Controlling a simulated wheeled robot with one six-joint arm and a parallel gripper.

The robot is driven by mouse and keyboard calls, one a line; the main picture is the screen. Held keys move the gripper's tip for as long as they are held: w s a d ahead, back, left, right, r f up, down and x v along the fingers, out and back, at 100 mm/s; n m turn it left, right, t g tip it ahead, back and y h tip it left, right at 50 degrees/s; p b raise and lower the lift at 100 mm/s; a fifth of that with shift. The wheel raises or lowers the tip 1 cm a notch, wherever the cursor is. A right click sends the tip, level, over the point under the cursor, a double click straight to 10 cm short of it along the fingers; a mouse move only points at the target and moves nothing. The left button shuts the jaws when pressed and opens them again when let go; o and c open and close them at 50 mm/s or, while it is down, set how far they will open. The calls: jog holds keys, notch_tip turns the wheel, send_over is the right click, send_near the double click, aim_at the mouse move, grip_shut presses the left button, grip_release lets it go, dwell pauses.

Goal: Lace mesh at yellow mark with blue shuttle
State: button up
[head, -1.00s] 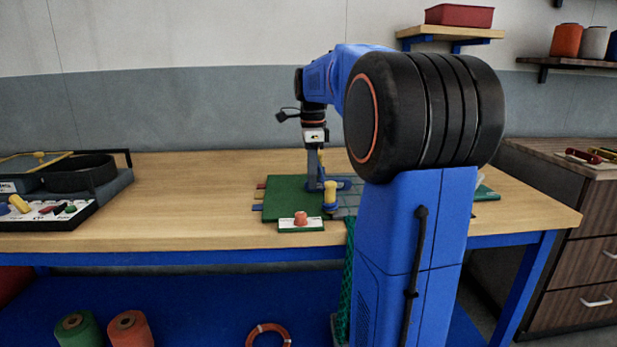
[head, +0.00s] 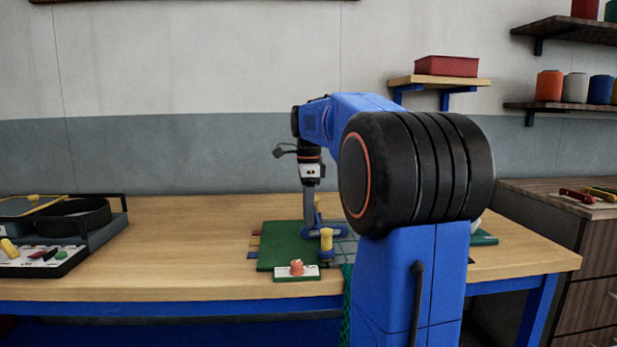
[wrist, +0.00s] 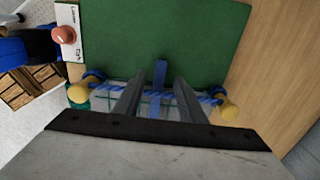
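My gripper (wrist: 160,80) is over the net at the right edge of a green mat (wrist: 165,30). In the wrist view its two fingers stand apart, with gaps on both sides of a slim blue piece, probably the blue shuttle (wrist: 160,72). That piece crosses the blue rope (wrist: 148,91) along the mesh edge and reaches onto the mat. The pale mesh (wrist: 150,104) is mostly hidden by my fingers. The rope runs between two yellow posts, one left (wrist: 78,93) and one right (wrist: 229,112). I cannot make out a separate yellow mark. The head view shows my gripper (head: 309,228) beside the near post (head: 326,241).
A white plate with an orange knob (head: 296,267) sits at the mat's front edge. Coloured tabs (head: 253,255) stick out at the mat's left. A dark tray (head: 95,245) stands on the table's left. The table between tray and mat is clear.

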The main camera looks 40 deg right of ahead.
notch_tip(320, 180, up, 14)
jog(key=shift+r, duration=0.2)
dwell(0.7)
